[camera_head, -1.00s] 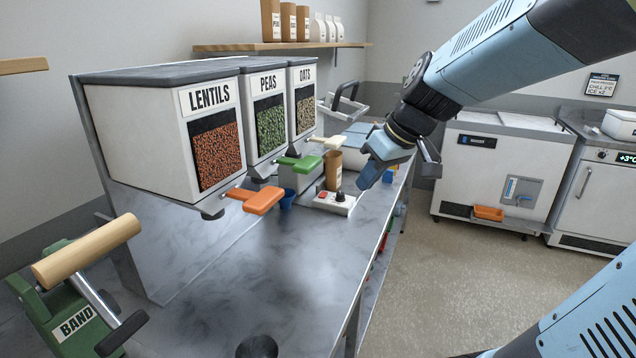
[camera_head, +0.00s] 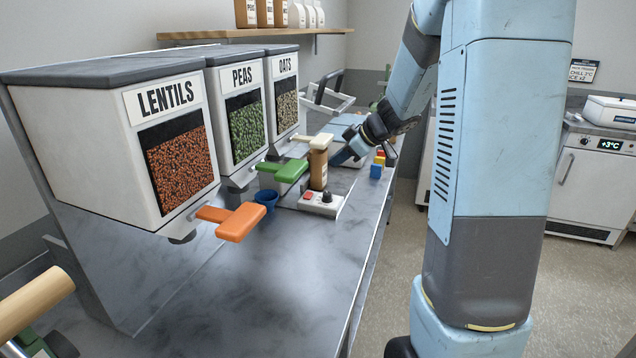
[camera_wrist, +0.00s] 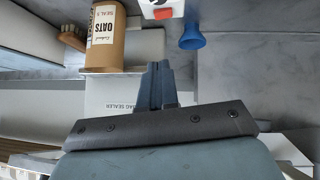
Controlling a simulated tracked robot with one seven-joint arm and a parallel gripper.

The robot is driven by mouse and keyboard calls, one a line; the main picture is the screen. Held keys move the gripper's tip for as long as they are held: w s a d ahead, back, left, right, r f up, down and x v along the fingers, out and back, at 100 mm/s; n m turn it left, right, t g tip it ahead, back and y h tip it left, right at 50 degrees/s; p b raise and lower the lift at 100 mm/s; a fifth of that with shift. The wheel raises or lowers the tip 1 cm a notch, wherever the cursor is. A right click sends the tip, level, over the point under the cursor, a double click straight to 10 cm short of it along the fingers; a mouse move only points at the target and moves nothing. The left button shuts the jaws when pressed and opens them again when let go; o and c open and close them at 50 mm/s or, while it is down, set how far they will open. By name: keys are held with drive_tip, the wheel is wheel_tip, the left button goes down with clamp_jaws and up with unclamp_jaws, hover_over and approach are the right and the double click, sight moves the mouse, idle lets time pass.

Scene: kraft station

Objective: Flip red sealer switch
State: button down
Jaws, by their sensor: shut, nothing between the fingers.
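The red switch (camera_head: 308,196) sits on a small white box (camera_head: 318,206) beside a black knob, on the counter below the dispensers. In the wrist view the red switch (camera_wrist: 163,13) shows at the top edge, on the partly cut-off white box. My gripper (camera_head: 342,158) is low over the counter behind the box, partly hidden by a brown bag. In the wrist view its shut, empty fingers (camera_wrist: 158,72) point toward the red switch, apart from it. A white body marked "bag sealer" (camera_wrist: 105,108) lies beneath the fingers in that view.
A brown oats bag (camera_wrist: 105,45) stands beside the white box. A blue cup (camera_head: 267,199) stands under the dispensers, near the green (camera_head: 290,171) and orange (camera_head: 240,222) handles. Small colored blocks (camera_head: 377,168) lie by the counter's right edge. The front counter is clear.

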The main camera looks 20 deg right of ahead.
hover_over(318, 197)
drive_tip(key=f, duration=0.6)
drive_tip(key=shift+s+a+f, duration=0.1)
drive_tip(key=shift+s+f, duration=0.2)
drive_tip(key=f, duration=0.3)
drive_tip(key=shift+w+f, duration=0.1)
drive_tip(key=shift+w, duration=0.25)
drive_tip(key=shift+f, duration=0.55)
